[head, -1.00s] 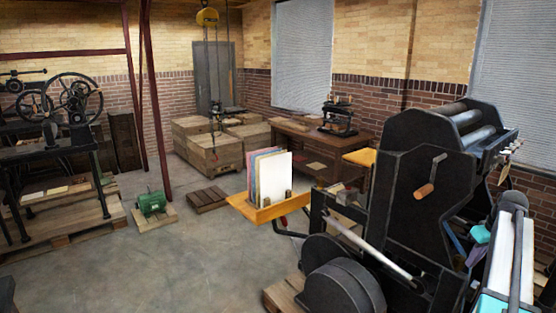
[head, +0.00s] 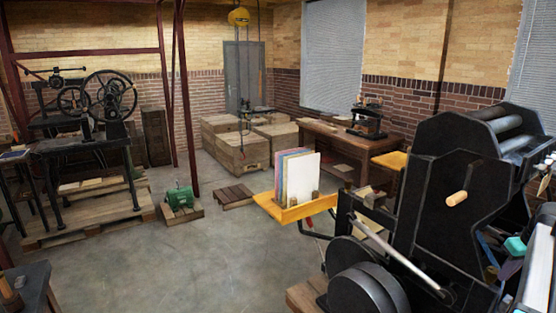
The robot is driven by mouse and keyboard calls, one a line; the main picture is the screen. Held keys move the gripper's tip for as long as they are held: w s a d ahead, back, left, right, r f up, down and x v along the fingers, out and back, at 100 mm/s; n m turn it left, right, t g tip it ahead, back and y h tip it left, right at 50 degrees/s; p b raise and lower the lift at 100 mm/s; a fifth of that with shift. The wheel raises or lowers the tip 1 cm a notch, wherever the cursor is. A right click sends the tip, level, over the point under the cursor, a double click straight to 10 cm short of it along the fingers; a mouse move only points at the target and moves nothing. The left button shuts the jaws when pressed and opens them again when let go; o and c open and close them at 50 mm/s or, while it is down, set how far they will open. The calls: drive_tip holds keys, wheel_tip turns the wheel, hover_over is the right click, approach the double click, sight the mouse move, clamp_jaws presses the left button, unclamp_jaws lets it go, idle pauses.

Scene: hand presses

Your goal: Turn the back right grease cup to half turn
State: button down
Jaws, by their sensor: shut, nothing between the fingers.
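No grease cup can be made out in the head view; at this distance such small parts are too small to tell. A large black press (head: 455,205) with rollers on top and a wooden-handled crank stands at the right. A smaller dark hand press (head: 367,118) sits on a wooden bench at the back. A black press with spoked wheels (head: 108,98) stands at the left. My gripper is not in view.
An orange tray (head: 297,208) with coloured sheets juts out from the large press. A green motor (head: 180,197) sits on a small pallet. Wooden crates (head: 240,152) stand at the back. A dark table corner (head: 28,285) shows at lower left. The middle floor is clear.

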drive_tip(key=shift+a+p, duration=0.5)
idle(0.4)
drive_tip(key=shift+s, duration=0.35)
drive_tip(key=shift+r, duration=0.1)
idle(0.4)
drive_tip(key=p+v, duration=0.1)
drive_tip(key=v, duration=0.1)
drive_tip(key=w+p+v, duration=0.1)
drive_tip(key=p+v, duration=0.1)
drive_tip(key=v, duration=0.1)
drive_tip(key=shift+r, duration=0.45)
